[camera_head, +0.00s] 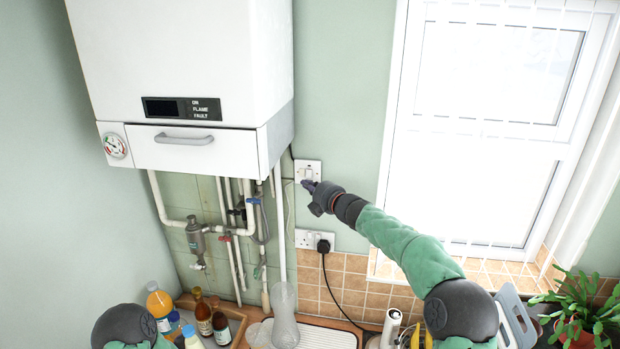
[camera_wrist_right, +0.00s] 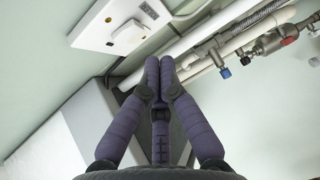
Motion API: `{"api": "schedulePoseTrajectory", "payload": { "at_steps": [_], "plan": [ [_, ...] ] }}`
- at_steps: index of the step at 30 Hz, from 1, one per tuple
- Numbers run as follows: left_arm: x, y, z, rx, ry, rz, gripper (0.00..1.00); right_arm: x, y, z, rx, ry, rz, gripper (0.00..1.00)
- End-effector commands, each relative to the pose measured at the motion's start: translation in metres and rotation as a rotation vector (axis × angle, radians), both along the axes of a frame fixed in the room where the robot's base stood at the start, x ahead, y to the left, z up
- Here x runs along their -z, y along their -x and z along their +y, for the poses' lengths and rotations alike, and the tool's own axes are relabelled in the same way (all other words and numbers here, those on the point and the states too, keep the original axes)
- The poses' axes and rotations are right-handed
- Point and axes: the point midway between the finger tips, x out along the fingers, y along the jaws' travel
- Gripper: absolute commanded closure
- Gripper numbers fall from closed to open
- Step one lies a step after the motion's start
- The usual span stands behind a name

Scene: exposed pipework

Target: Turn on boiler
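The white boiler (camera_head: 185,60) hangs on the wall at the upper left of the head view. Its front has a dark display panel (camera_head: 180,108) with ON, FLAME and FAULT labels, and none looks clearly lit. A white wall switch plate (camera_head: 308,165) is just right of the boiler's lower corner; it also shows in the right wrist view (camera_wrist_right: 105,38), with a raised switch. My right gripper (camera_head: 309,187) is at the plate's lower edge; contact cannot be told. In the wrist view its fingers (camera_wrist_right: 160,67) are together and empty. My left gripper is out of view.
Pipes with valves (camera_head: 230,215) run below the boiler. A double socket (camera_head: 314,240) with a black plug is below the switch. Bottles (camera_head: 160,305), a clear vessel (camera_head: 284,315) and a plant (camera_head: 585,310) stand on the counter. A window (camera_head: 480,120) is at right.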

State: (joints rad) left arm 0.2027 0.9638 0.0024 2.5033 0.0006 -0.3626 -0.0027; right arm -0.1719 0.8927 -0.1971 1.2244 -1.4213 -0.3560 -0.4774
Motion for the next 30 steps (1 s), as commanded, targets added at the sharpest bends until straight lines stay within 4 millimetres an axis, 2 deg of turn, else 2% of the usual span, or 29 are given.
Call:
{"api": "schedulePoseTrajectory", "payload": {
  "at_steps": [3,13,24,30],
  "plan": [
    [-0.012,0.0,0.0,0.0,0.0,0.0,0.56,-0.002,-0.011,-0.003,0.001,0.0,0.0,1.0],
    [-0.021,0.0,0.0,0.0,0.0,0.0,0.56,0.002,-0.023,-0.005,0.0,-0.001,-0.001,1.0],
    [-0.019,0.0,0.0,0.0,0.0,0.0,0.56,0.003,-0.024,-0.005,0.0,0.0,-0.002,1.0],
    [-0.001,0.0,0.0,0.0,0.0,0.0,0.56,0.009,-0.026,-0.005,-0.001,0.007,-0.037,1.0]
  ]
}}
